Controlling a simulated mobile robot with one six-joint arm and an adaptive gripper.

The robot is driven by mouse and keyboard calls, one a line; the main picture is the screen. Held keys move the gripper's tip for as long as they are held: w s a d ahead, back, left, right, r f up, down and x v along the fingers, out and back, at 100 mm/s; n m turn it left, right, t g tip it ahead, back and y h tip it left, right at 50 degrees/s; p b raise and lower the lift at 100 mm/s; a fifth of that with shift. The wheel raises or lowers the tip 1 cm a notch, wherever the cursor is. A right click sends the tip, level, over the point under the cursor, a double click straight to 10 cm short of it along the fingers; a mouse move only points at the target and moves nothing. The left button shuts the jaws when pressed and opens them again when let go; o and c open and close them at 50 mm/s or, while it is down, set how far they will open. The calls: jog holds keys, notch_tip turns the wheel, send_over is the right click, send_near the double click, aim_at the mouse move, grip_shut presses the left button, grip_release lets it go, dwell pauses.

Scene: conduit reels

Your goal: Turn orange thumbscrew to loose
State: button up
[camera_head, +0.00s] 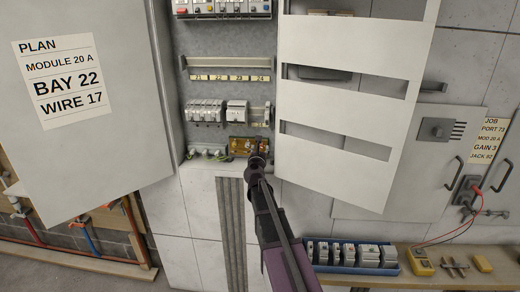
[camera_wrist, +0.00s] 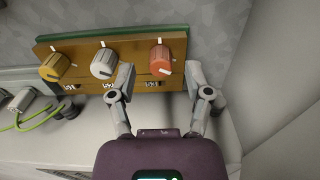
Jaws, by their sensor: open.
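The orange thumbscrew (camera_wrist: 160,58) is a red-orange ribbed knob with a white pointer mark, at the right end of a row of three knobs in the wrist view. To its left are a white knob (camera_wrist: 104,63) and a yellow-brown knob (camera_wrist: 55,66). They sit on an orange panel (camera_wrist: 125,86) with small number labels under them. My gripper (camera_wrist: 160,76) is open, its fingers below and to either side of the orange knob, apart from it. In the head view my gripper (camera_head: 257,160) is at the panel (camera_head: 236,146), partly covering it; the knob is not clear there.
The cabinet's left door (camera_head: 90,150) and the slotted white cover (camera_head: 345,90) flank the opening. Green-wired connectors (camera_wrist: 30,105) lie left of the panel. A blue tray of modules (camera_head: 395,266) sits on the lower right shelf. A plan sheet hangs on the left door.

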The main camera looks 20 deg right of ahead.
jog(key=shift+w+d, duration=0.25)
jog(key=shift+w, duration=0.1)
grip_shut()
jog(key=shift+n, duration=0.4)
jog(key=n, duration=1)
jog(key=shift+n, duration=0.3)
jog(key=n, duration=0.6)
jog(key=shift+r, duration=0.1)
jog(key=n, duration=0.6)
